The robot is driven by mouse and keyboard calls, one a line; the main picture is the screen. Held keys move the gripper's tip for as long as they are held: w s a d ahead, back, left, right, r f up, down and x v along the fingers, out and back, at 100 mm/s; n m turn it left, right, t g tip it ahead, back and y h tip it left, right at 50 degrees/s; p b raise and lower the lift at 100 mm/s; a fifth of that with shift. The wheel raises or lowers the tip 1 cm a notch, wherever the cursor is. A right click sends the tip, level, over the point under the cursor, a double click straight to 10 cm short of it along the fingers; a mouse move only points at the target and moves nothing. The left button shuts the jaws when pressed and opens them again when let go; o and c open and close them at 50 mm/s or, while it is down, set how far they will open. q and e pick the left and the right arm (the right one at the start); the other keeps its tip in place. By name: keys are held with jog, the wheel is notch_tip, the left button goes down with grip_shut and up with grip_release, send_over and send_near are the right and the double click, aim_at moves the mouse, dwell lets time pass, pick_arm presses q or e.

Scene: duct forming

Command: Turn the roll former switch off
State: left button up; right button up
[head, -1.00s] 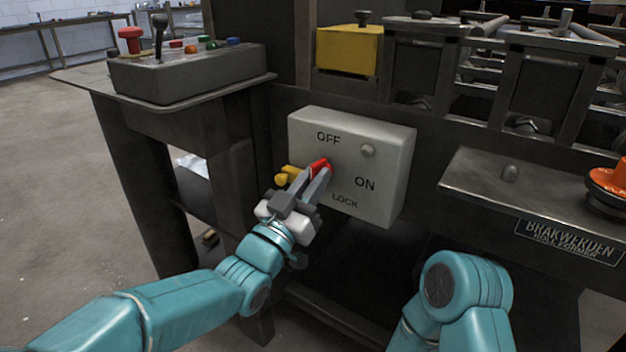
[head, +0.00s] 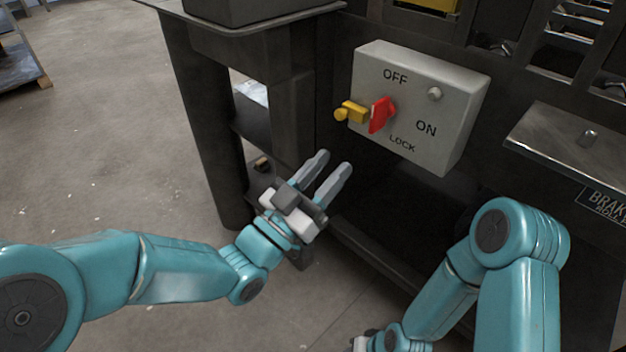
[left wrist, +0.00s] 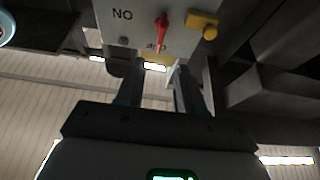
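The grey switch box (head: 452,112) is marked OFF at the top, ON at the right and LOCK at the bottom. Its red handle (head: 382,114) stands near upright with its upper end toward OFF. A yellow piece (head: 352,111) sticks out just left of the handle. My left gripper (head: 332,163) is open and empty, below and left of the handle, not touching it. In the left wrist view the red handle (left wrist: 162,32) and yellow piece (left wrist: 203,24) show upside down beyond the open fingers. My right gripper (head: 362,342) is mostly cut off at the bottom edge.
A dark machine leg (head: 205,120) stands left of the box. A metal ledge (head: 555,140) with a bolt juts out at the right, bearing a name plate (head: 605,203).

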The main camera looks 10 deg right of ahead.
pick_arm(q)
jog(key=v, duration=0.3)
jog(key=shift+s+a+f, duration=0.1)
jog(key=shift+s+a, duration=0.15)
dwell(0.4)
